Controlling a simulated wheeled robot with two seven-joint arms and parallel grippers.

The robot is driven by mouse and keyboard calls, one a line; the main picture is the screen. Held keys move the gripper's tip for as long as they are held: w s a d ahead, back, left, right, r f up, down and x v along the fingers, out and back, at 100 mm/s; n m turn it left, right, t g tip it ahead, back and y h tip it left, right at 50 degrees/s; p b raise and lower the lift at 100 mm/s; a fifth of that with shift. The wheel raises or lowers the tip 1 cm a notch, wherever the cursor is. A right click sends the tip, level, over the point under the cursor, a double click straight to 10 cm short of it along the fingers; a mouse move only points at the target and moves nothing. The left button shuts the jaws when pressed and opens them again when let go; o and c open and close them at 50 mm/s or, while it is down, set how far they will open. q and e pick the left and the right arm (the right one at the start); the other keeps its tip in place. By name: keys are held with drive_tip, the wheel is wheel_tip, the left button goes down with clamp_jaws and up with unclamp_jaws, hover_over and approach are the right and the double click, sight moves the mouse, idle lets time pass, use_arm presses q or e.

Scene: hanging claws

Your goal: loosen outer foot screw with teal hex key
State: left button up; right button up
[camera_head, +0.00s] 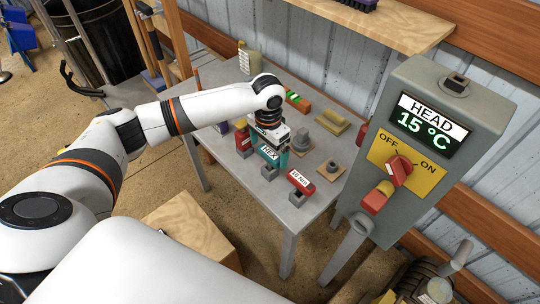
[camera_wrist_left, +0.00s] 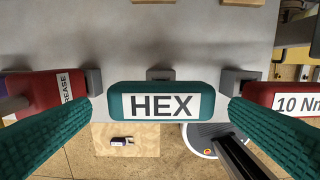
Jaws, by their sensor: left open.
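The teal hex key's handle, labelled HEX (camera_head: 269,154), is at the near edge of the grey table beside a grey holder block. In the left wrist view the handle (camera_wrist_left: 162,102) lies level across the middle, between the fingers. My left gripper (camera_head: 268,144) is right above it in the head view. Its teal ribbed fingers are spread wide, one on each side of the handle, with gaps at both ends. The hex key's shaft is hidden. I cannot make out the outer foot screw. My right gripper is out of view.
A red 10 Nm tool (camera_head: 300,182) and a red grease tool (camera_wrist_left: 52,90) flank the handle closely. Yellow and grey parts stand farther back on the table (camera_head: 212,151). A grey control box (camera_head: 425,150) stands at the right, and a wooden box (camera_head: 190,225) below.

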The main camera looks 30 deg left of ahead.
sight(270, 153)
use_arm(q)
wheel_tip(270, 153, down, 4)
drive_tip(key=shift+w+d+r, duration=0.1)
drive_tip(key=shift+w+r, duration=0.05)
drive_tip(key=shift+f, duration=0.35)
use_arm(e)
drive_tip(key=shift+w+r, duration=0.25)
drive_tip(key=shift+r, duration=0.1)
use_arm(q)
drive_tip(key=shift+c, duration=0.3)
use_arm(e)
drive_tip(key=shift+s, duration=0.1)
